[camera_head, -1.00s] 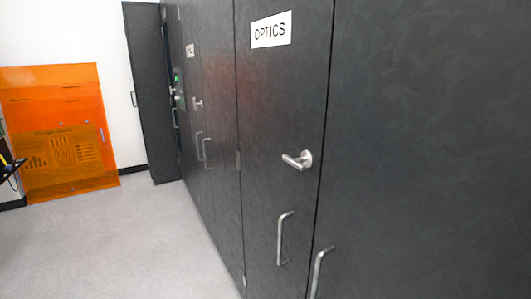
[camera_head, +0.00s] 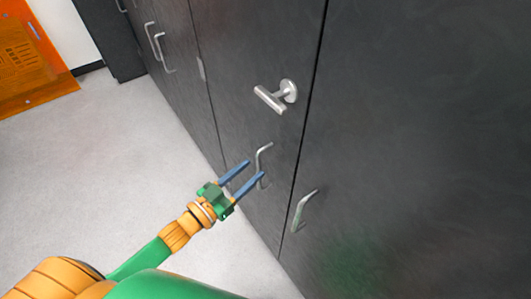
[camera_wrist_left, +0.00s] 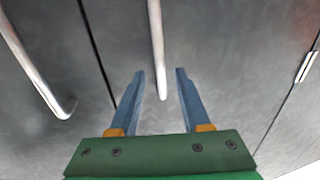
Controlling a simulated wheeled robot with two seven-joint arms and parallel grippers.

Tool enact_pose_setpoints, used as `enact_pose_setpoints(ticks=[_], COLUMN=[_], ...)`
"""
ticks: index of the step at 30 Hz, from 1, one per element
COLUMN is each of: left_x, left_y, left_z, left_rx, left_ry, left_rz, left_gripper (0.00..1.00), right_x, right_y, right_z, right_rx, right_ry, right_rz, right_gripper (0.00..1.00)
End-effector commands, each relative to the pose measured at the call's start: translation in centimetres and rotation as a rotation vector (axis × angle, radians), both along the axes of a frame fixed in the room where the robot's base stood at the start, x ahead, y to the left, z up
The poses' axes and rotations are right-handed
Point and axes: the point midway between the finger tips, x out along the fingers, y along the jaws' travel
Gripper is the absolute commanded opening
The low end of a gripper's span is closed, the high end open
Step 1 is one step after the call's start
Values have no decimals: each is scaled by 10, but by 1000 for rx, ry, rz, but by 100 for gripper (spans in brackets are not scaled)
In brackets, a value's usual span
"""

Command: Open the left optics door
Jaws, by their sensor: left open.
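The left optics door (camera_head: 245,50) is a dark panel and looks closed, with a thin seam along its right edge. It carries a silver lever handle (camera_head: 270,97) and, lower down, an upright silver pull bar (camera_head: 260,153). My left gripper (camera_head: 255,168), with blue fingers, is open at the pull bar. In the left wrist view, the pull bar (camera_wrist_left: 156,45) lines up between the two open fingertips (camera_wrist_left: 160,72); I cannot tell whether they touch it. My right gripper is not in view.
The neighbouring dark door has its own pull bar (camera_head: 303,205) just right of the seam. More cabinet doors with handles (camera_head: 158,45) run to the far left. An orange panel (camera_head: 30,60) stands at the far left. The grey floor (camera_head: 110,150) left of the cabinets is clear.

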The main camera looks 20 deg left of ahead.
Motion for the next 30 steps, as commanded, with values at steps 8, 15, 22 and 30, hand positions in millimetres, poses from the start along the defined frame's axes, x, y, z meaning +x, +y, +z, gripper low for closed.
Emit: enact_pose_setpoints(ticks=[8,15,22,30], left_x=[32,34,34,34], left_y=[-16,-17,-17,-17], left_z=[0,-1,-1,-1], left_rx=[0,2,2,3], left_ry=[1,4,2,3], left_rz=[2,2,2,2], left_gripper=[47,47,0,0], right_x=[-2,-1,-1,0], right_y=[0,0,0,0], right_z=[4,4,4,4], right_rx=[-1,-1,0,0], right_ry=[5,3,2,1], right_rz=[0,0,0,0], right_gripper=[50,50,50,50])
